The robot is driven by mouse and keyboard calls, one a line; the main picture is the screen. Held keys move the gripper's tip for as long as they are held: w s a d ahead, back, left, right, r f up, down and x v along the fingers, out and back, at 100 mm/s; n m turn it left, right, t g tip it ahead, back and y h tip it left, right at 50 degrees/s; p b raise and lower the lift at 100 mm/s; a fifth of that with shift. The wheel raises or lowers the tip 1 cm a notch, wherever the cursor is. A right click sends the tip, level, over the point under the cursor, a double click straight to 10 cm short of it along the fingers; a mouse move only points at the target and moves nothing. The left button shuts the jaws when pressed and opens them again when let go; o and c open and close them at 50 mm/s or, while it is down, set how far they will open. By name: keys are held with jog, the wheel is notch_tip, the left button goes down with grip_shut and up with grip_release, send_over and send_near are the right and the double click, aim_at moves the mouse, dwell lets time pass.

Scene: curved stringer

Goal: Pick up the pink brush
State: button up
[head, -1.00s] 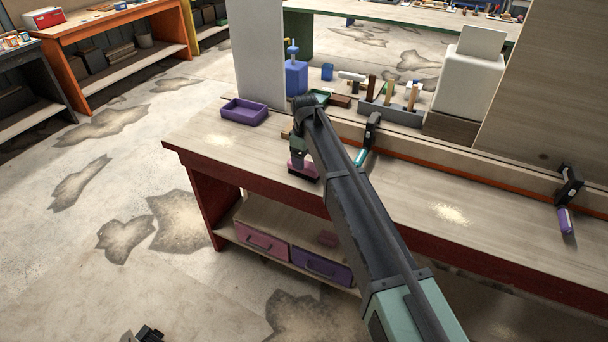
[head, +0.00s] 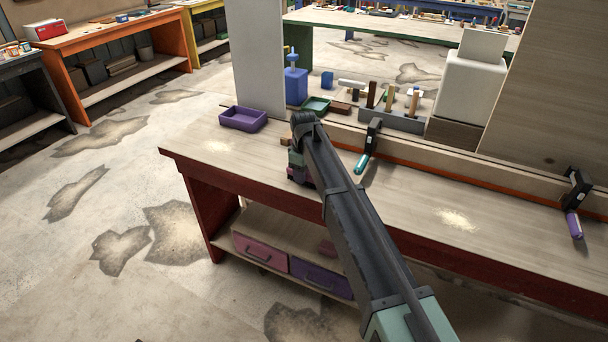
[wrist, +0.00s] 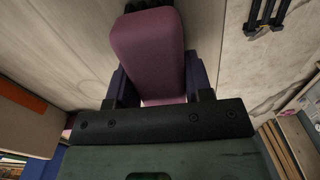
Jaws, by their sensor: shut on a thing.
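The pink brush (wrist: 148,50) fills the upper middle of the wrist view, its smooth pink back towards the camera. Dark bristles show at its top edge. My gripper (wrist: 152,85) is shut on it, with one dark finger along each side. In the head view my gripper (head: 297,168) is over the workbench's left part, in front of the purple tray. The brush is mostly hidden there by my gripper and arm. I cannot tell whether it touches the bench top.
The wooden workbench (head: 400,212) has a purple tray (head: 243,119) at its left back corner. A clamp with a teal handle (head: 363,162) and one with a purple handle (head: 574,224) sit along the back rail. The front bench top is mostly clear.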

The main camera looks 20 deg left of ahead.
notch_tip(320, 180, up, 20)
jog(key=p, duration=2)
